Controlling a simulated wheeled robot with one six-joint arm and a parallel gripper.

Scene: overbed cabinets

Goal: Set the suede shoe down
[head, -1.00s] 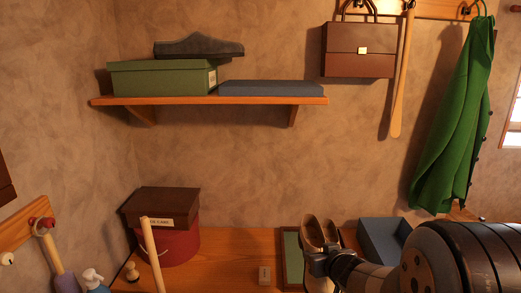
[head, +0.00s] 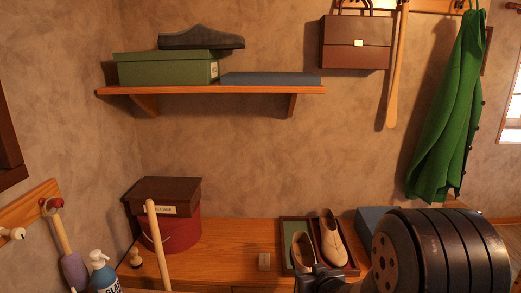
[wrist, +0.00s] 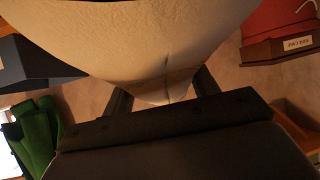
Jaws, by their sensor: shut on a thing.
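The beige suede shoe (head: 302,251) is in my gripper (head: 312,272), at the left part of a dark-rimmed tray (head: 283,263) with a green lining. I cannot tell whether its sole touches the tray. In the wrist view the pale shoe (wrist: 155,45) fills the top, with the jaws (wrist: 163,95) closed on its end. A second beige shoe (head: 333,240) stands in the right part of the tray. My arm hides part of the tray's front.
A dark blue open box (head: 370,222) stands right of the tray, partly behind my arm. A red round box with brown lid (head: 180,232) and a pale stick (head: 156,240) are further left. The bench between is clear.

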